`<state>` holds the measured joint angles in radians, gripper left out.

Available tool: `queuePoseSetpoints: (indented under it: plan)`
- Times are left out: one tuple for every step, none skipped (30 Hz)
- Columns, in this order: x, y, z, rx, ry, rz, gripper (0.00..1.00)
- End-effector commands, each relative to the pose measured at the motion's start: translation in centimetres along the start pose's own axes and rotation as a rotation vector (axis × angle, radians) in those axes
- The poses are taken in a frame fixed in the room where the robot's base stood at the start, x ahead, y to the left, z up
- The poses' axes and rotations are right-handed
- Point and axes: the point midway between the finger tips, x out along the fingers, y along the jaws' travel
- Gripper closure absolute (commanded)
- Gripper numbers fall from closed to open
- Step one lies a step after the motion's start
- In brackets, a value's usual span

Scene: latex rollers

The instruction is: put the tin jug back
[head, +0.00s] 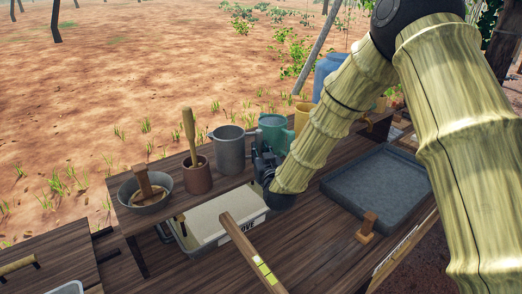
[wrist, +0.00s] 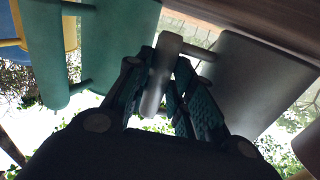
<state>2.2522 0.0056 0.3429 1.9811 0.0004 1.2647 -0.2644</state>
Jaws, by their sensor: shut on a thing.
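The tin jug (head: 229,149) is plain grey and upright, at the raised wooden shelf between a brown pot and a green jug. It also shows in the wrist view (wrist: 262,80), with its handle (wrist: 160,75) between my fingers. My gripper (head: 262,160) is at the jug's right side, shut on the handle; it also shows in the wrist view (wrist: 165,95). I cannot tell whether the jug's base touches the shelf.
The green jug (head: 273,128) is close to the right of my gripper. The brown pot (head: 197,175) holding a wooden tool stands to the left, beside a grey bowl (head: 140,200). A white box (head: 215,219) and a grey tray (head: 375,185) are nearer.

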Motion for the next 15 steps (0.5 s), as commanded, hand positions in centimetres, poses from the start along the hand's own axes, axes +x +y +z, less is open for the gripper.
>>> queuePoseSetpoints:
  plan:
    - [0.02, -0.01, 0.07, 0.001, 0.001, 0.0, 1.0]
    - [0.02, -0.01, 0.16, 0.001, 0.002, 0.0, 1.0]
    - [0.02, -0.02, 0.24, 0.0, 0.002, 0.0, 1.0]
    - [0.02, -0.02, 0.28, 0.0, 0.002, 0.0, 1.0]
    - [0.02, -0.02, 0.3, 0.0, 0.002, 0.0, 1.0]
    - [0.02, -0.01, 0.31, 0.0, 0.002, 0.0, 1.0]
    - [0.01, -0.01, 0.31, 0.0, 0.002, 0.0, 1.0]
    - [0.01, -0.01, 0.31, 0.0, 0.002, 0.0, 1.0]
    - [0.01, 0.0, 0.32, 0.0, 0.002, 0.0, 1.0]
    - [0.01, 0.0, 0.32, 0.0, 0.002, 0.0, 1.0]
    - [0.01, 0.01, 0.34, 0.0, 0.002, 0.0, 1.0]
    - [0.0, 0.01, 0.41, 0.0, 0.002, 0.0, 1.0]
    - [0.0, 0.01, 0.5, 0.0, 0.002, 0.0, 1.0]
    - [0.0, 0.01, 0.6, 0.0, 0.002, 0.0, 1.0]
    - [0.0, 0.01, 0.69, 0.0, 0.002, 0.0, 1.0]
